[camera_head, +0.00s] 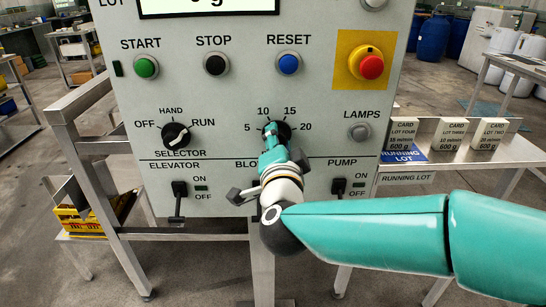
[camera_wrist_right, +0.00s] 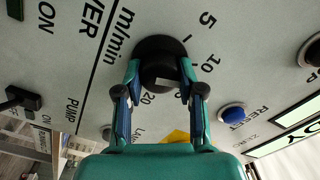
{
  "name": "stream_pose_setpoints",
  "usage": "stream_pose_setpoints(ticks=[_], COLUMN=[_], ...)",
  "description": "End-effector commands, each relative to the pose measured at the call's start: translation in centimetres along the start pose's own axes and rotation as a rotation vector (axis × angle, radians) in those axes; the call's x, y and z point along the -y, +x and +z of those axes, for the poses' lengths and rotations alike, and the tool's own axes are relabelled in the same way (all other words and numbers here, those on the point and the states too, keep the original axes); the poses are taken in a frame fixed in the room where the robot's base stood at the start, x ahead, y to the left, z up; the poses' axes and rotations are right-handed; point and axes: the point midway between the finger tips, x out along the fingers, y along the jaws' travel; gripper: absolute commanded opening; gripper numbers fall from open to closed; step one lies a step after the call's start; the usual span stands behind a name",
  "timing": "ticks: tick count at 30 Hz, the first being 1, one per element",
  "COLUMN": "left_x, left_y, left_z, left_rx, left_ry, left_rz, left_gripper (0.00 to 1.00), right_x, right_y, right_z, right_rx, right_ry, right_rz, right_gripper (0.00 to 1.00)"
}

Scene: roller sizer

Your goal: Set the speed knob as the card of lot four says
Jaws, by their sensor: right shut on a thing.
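The speed knob (camera_head: 284,128) is a black round knob on the grey panel, with a scale of 5, 10, 15 and 20 around it. My right gripper (camera_head: 273,134) reaches it from the front and covers much of it. In the right wrist view, its two fingers (camera_wrist_right: 160,82) close on opposite sides of the knob (camera_wrist_right: 160,62). A pale mark shows on the knob's lower edge there, on the side of the 20; its exact setting is unclear. The lot four card (camera_head: 403,134) stands at right and appears to read 15 m/min, 600 g. My left gripper is out of view.
Cards for lot three (camera_head: 453,133) and lot two (camera_head: 494,133) stand on the same shelf, beside a blue running-lot sign (camera_head: 404,153). The selector (camera_head: 176,134), reset button (camera_head: 289,63), red stop button (camera_head: 371,66) and pump switch (camera_head: 338,186) surround the knob.

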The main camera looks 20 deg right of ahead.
Motion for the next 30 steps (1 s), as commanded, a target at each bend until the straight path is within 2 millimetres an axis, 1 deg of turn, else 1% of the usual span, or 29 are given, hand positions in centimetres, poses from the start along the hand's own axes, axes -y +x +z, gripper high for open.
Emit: stream_pose_setpoints(ticks=[1, 9, 15, 24, 30], left_x=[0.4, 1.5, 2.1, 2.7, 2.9], left_y=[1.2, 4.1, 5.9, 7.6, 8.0], left_z=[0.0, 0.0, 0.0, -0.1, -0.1], left_rx=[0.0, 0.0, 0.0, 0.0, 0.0], left_ry=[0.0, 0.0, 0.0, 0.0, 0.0], left_rz=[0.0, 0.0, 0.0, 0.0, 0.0], left_gripper=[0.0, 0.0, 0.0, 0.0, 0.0], right_x=[-0.4, -0.5, -0.6, -0.6, -0.5], right_y=[0.0, 0.0, 0.0, 0.0, 0.0], right_z=[0.3, 0.2, 0.2, 0.2, 0.2], right_rx=[-0.001, -0.002, -0.002, -0.001, -0.002], right_ry=[0.049, 0.304, 0.481, 0.67, 0.73], right_rz=[-0.003, -0.002, 0.0, 0.003, 0.004], right_gripper=[0.03, 0.03, 0.03, 0.03, 0.03])
